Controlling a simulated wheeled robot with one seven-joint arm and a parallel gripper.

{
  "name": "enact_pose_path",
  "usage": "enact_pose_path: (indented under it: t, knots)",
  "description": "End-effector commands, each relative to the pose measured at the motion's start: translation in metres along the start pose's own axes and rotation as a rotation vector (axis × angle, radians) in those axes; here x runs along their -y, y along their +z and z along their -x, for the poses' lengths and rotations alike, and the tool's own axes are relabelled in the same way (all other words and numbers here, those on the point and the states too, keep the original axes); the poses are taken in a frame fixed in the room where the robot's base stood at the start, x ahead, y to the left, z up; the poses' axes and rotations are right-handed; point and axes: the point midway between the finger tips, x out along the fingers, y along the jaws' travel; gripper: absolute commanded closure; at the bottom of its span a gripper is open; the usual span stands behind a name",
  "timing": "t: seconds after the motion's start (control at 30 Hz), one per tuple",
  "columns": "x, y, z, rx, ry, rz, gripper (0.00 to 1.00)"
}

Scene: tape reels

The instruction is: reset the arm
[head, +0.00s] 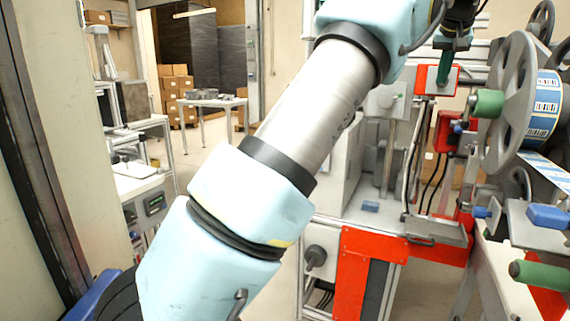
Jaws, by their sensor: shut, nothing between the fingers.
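My arm crosses the view from the lower left to the top, with pale blue joints and a bare metal link. At the top right, past the last pale blue joint, a dark end part with narrow teal fingers appears to be my gripper (444,68). It points down, shut and empty, in front of a red and grey machine part. Its upper side is cut off by the picture's top edge.
A grey tape reel (508,100) and a printed label roll (545,105) stand at the right. A red-edged machine bench (360,245) is behind my arm. A doorway opens onto a white table (212,102) and cardboard boxes (172,85). A wall panel stands close on the left.

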Motion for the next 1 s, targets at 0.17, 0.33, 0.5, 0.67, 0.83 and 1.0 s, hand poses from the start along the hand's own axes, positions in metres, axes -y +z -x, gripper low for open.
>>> enact_pose_path:
  t: [0.17, 0.33, 0.5, 0.67, 0.83, 1.0]
  knots:
    - [0.04, 0.01, -0.017, 0.035, -0.017, 0.029, 1.0]
    - [0.089, 0.03, -0.036, 0.081, -0.033, 0.062, 1.0]
    - [0.157, 0.072, -0.058, 0.146, -0.053, 0.11, 1.0]
    - [0.23, 0.146, -0.073, 0.225, -0.068, 0.166, 1.0]
    - [0.287, 0.243, -0.074, 0.305, -0.078, 0.219, 1.0]
    - [0.32, 0.353, -0.062, 0.379, -0.086, 0.268, 1.0]
